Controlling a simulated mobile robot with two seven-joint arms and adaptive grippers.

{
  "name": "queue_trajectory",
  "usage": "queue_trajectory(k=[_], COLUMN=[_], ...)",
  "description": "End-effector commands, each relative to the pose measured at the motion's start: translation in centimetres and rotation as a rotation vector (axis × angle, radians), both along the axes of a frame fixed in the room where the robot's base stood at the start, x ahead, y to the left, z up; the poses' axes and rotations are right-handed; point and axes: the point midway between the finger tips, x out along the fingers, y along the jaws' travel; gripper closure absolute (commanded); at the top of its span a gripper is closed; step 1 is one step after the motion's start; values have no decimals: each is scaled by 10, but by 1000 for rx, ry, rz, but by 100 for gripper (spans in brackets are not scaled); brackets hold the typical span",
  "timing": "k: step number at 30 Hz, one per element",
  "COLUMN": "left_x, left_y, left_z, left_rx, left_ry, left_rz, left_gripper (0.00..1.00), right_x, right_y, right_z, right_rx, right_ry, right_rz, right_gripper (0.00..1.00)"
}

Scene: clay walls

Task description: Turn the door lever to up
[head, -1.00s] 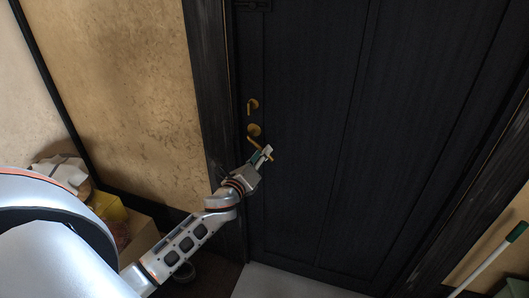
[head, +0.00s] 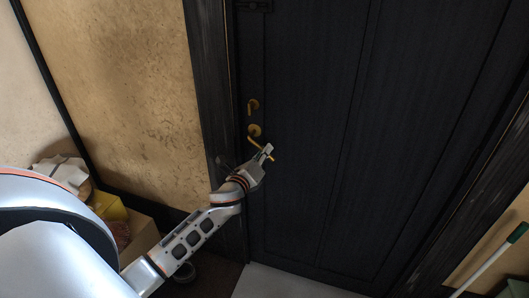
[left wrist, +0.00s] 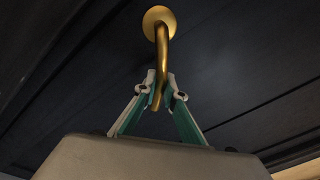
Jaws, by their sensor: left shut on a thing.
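The brass door lever (head: 256,142) is on the left side of the dark door (head: 325,120). In the head view it slopes down to the right from its round rose. My left gripper (head: 266,151) is at the lever's free end. In the left wrist view the lever (left wrist: 162,50) runs down from its rose to between the fingertips of my left gripper (left wrist: 160,95), which is shut on its end. My right gripper is in neither view.
A second brass fitting (head: 253,105) sits above the lever. Boxes (head: 125,220) stand against the wall at lower left. A green-topped white pole (head: 497,255) leans at lower right. A pale mat (head: 280,283) lies before the door.

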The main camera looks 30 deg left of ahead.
Motion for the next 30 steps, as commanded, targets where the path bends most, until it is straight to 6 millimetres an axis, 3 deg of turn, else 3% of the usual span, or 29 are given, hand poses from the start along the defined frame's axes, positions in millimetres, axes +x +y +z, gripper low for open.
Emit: queue_trajectory(k=[30], left_x=[3], left_y=[-13], left_z=[45], left_rx=[-617], left_ry=[-152], left_rz=[-1], left_gripper=[100], right_x=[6], right_y=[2], right_z=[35], right_rx=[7], right_ry=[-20], right_rz=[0], right_gripper=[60])
